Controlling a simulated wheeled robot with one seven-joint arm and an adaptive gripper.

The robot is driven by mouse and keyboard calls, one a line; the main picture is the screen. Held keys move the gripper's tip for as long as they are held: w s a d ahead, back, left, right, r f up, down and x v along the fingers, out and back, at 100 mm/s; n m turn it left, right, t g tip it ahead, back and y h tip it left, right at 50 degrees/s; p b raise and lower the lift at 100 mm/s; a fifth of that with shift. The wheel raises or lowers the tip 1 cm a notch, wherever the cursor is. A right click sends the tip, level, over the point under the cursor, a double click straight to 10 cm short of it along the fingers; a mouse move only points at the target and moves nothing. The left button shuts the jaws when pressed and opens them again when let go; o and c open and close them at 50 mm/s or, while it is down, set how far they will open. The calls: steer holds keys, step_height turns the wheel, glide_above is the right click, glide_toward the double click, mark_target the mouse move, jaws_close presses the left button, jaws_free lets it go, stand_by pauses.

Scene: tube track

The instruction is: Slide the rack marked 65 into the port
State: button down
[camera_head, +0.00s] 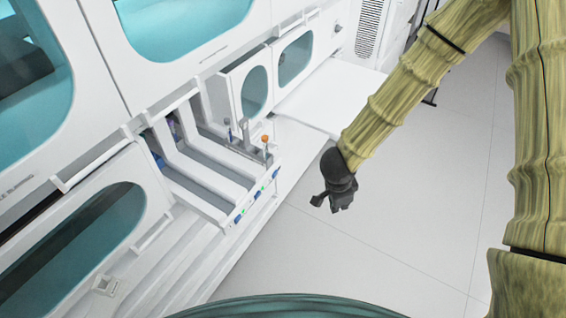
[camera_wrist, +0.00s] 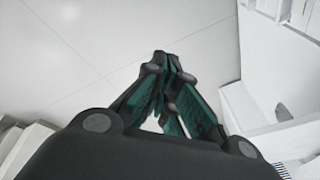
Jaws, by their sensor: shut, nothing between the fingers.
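A slim grey rack (camera_head: 245,151) holds a few tubes, one with an orange cap, and lies along a lane at the right side of a white loading bay. I cannot read any number on it, so I cannot tell whether it is marked 65. The bay (camera_head: 212,172) has several parallel lanes that run back into the white machine; which one is the port I cannot tell. My gripper (camera_head: 333,206) is to the right of the bay, apart from it, over the floor. In the wrist view its fingers (camera_wrist: 170,72) meet at the tips, with nothing between them.
Small blue and green marks (camera_head: 249,210) line the bay's front edge. White machine panels with teal windows (camera_head: 170,25) stand behind and left. A flat white shelf (camera_head: 325,98) juts out at the back right. The pale floor (camera_head: 400,200) around my gripper is clear.

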mark_target(273, 159)
steer(key=w+a+r+m+y+b, duration=0.2)
steer(key=w+a+r+m, duration=0.25)
steer(key=r, duration=0.45)
steer(key=w+a+r+m+y+b, duration=0.2)
steer(key=w+a+r+m, duration=0.3)
steer(key=r, duration=0.4)
steer(key=w+a+f+p, duration=0.1)
steer(key=w+a+f, duration=0.1)
steer(key=a+f, duration=0.4)
steer(key=shift+d+x, duration=0.35)
steer(key=shift+x, duration=1.55)
steer(key=shift+w+a, duration=0.1)
steer(key=shift+w, duration=0.05)
steer(key=shift+w+a+p, duration=0.7)
steer(key=shift+w+a, duration=0.15)
steer(key=shift+a, duration=0.2)
